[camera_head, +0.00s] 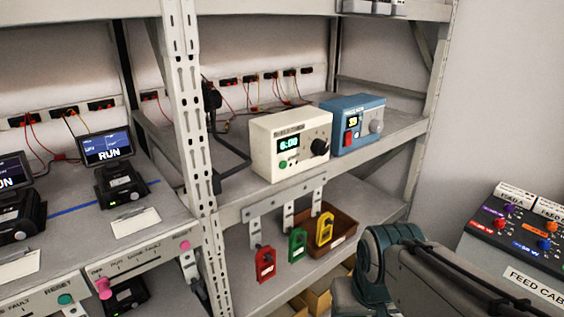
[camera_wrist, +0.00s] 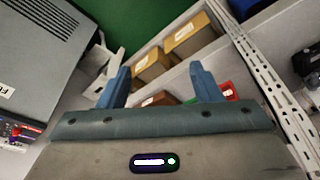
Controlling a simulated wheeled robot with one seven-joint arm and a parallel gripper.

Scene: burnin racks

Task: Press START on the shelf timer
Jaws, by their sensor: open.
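The shelf timer (camera_head: 290,145) is a cream box on the middle shelf of the right rack bay in the head view. Its lit display (camera_head: 288,143) seems to read 6:00. Below the display is a round green button (camera_head: 283,165), with a black knob to its right. The lettering is too small to read surely. In the wrist view my gripper (camera_wrist: 163,76) is open and empty, its two blue fingers apart. In the head view my arm is below and right of the timer, and the fingers cannot be made out. The timer is not visible in the wrist view.
A blue box (camera_head: 354,124) with a display and red switch stands right beside the timer. A rack post (camera_head: 188,120) and a black bent bar are to its left. A feed cabinet (camera_head: 520,245) stands at right.

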